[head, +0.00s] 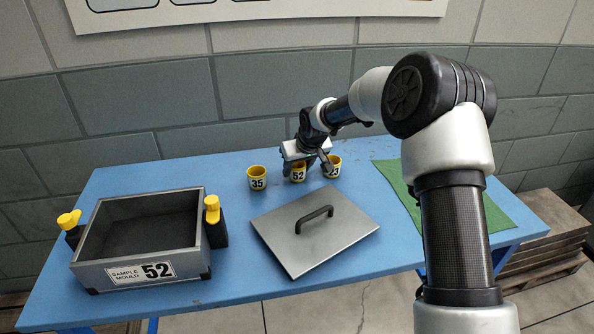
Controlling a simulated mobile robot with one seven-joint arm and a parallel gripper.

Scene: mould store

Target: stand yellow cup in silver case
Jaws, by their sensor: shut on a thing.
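Three yellow cups stand in a row at the back of the blue table: one marked 35 (257,179), one marked 52 (298,175), and one at the right (334,168) whose number is partly hidden. My gripper (299,167) is at the cup marked 52, shut on it from above; its top is partly hidden by the gripper. The cup looks upright and at about table height; I cannot tell if it touches the table. The silver case (112,272) stands open at the left, labelled SAMPLE MOULD 52, with a dark, empty-looking interior.
A grey lid (285,244) with a black handle lies flat between the case and my arm. Black latches with yellow knobs flank the case at left (69,222) and right (212,208). A green mat (488,215) lies at the right. Blue table (170,172) is clear behind the case.

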